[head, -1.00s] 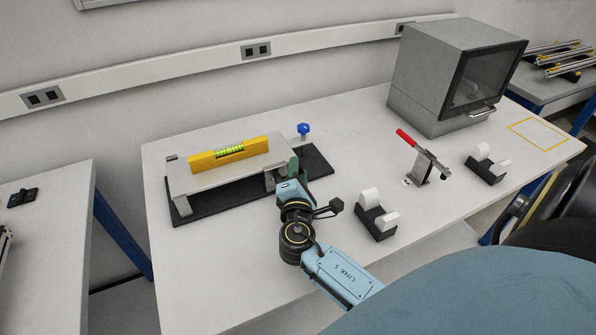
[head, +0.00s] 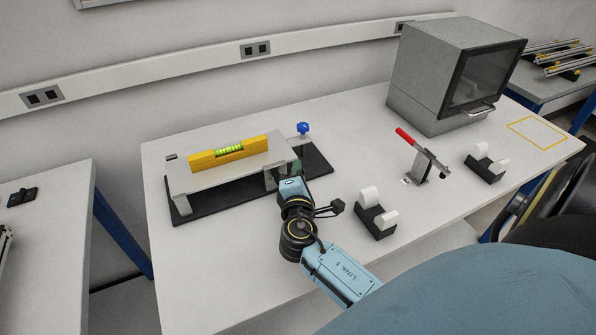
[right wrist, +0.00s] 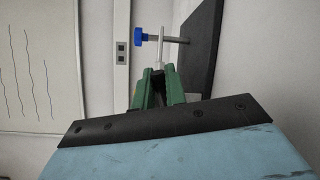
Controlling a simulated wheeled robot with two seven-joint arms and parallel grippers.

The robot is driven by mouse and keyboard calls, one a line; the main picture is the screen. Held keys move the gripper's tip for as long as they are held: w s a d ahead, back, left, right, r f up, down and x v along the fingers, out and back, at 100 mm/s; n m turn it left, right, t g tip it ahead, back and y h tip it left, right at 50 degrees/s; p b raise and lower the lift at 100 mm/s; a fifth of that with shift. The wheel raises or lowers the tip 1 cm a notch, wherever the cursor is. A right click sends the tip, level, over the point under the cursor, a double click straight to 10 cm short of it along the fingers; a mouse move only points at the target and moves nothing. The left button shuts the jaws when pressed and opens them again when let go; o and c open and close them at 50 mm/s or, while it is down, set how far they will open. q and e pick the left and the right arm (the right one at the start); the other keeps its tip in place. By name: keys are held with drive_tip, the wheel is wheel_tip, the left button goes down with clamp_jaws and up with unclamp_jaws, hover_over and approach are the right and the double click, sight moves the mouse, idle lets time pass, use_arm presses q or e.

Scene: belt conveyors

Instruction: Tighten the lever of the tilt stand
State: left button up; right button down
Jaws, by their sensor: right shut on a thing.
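The tilt stand has a black base (head: 318,162) and a pale grey plate (head: 215,178) on top, with a yellow spirit level (head: 203,161) on the plate. A blue knob (head: 303,128) stands at its far right corner; it also shows in the right wrist view (right wrist: 141,37). My right gripper (right wrist: 158,84), with green fingers, is at the near right end of the stand. It is shut on a small grey part there, apparently the lever (right wrist: 158,76), mostly hidden by the fingers. My left gripper is not in view.
Right of my arm are a black holder with white rollers (head: 377,222), a red-handled toggle clamp (head: 421,163) and a second roller holder (head: 486,168). A grey box with a dark door (head: 445,75) stands behind. The table front left of my arm is clear.

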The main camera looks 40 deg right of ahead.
drive_tip(key=c, duration=1.5)
unclamp_jaws()
drive_tip(key=b+v, duration=0.1)
drive_tip(key=v, duration=1.2)
drive_tip(key=shift+s+a, duration=0.15)
